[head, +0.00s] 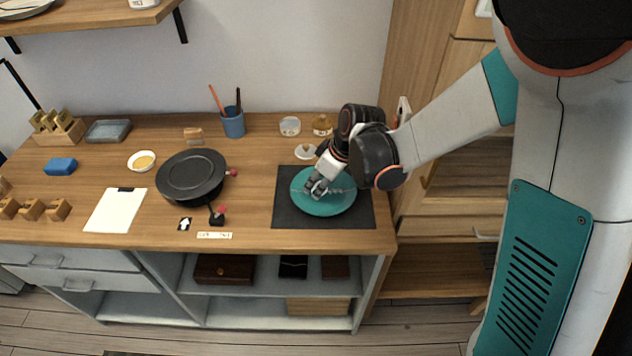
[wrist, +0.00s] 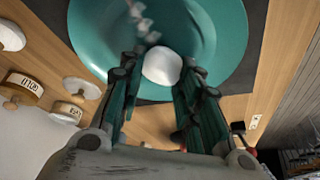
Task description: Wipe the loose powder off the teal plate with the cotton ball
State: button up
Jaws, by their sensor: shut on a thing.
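The teal plate (head: 337,204) lies on a dark mat at the right end of the bench, and it fills the top of the wrist view (wrist: 223,45). My gripper (head: 316,188) is over the plate's left part. In the wrist view its fingers (wrist: 160,80) are shut on the white cotton ball (wrist: 162,65). I cannot tell whether the ball touches the plate. Pale specks of loose powder (wrist: 147,25) lie in a broken line on the plate, beyond the ball. In the head view the ball is mostly hidden by my gripper.
The dark mat (head: 290,218) frames the plate. Small jars (head: 290,126) and a white lid (head: 305,151) stand behind it. A black round turntable (head: 191,176) stands to the left, with a white clipboard (head: 115,210) beyond. A blue cup (head: 232,123) holds tools at the back.

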jog(key=shift+w+d, duration=0.35)
jog(key=shift+d, duration=0.35)
jog(key=shift+s+d, duration=0.1)
jog(key=shift+d, duration=0.05)
jog(key=shift+s+d, duration=0.4)
jog(key=shift+d, duration=0.2)
jog(key=shift+w+d+b, duration=0.3)
jog(key=shift+w+d, duration=0.35)
jog(key=shift+d, duration=0.2)
jog(key=shift+s, duration=0.6)
jog(key=shift+w+a, duration=0.15)
jog(key=shift+w, duration=0.25)
jog(key=shift+s, duration=0.1)
